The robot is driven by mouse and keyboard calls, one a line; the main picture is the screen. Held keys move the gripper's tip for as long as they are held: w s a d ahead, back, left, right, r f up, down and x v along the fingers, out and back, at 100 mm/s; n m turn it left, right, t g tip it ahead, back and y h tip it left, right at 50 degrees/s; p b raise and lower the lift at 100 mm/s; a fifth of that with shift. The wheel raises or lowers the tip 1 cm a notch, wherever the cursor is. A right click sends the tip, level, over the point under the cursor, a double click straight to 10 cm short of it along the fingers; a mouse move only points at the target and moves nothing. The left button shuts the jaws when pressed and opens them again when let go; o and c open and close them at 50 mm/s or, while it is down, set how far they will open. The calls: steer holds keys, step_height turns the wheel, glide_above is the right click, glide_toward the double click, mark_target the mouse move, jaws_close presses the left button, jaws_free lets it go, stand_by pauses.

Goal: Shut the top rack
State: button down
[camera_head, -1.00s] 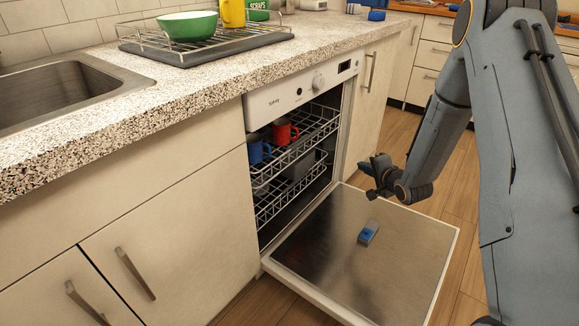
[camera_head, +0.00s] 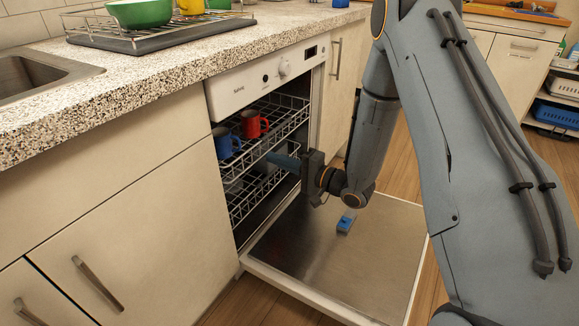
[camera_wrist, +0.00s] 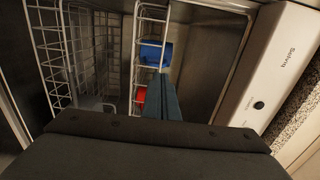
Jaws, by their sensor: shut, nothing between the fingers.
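The dishwasher's top rack (camera_head: 277,122) is a wire rack inside the machine, holding a blue mug (camera_head: 226,143) and a red mug (camera_head: 253,124). It appears to sit within the cavity, near the opening. My gripper (camera_head: 270,157) is shut and empty. Its fingers point left at the front of the rack, near its lower edge; I cannot tell whether they touch it. In the wrist view the fingers (camera_wrist: 164,98) overlap the top rack (camera_wrist: 150,60), with the blue mug (camera_wrist: 155,53) and red mug (camera_wrist: 140,97) behind.
The lower rack (camera_head: 246,197) is inside. The stone counter (camera_head: 150,85) overhangs above, with a dish drainer (camera_head: 170,28) and green bowl (camera_head: 140,12).

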mark_target(251, 149)
steer(key=b+x, duration=0.1)
steer(key=x, duration=0.5)
steer(key=shift+d, duration=0.1)
steer(key=p+x, duration=0.1)
steer(key=x, duration=0.4)
steer(key=shift+s, duration=0.1)
steer(key=shift+r, duration=0.1)
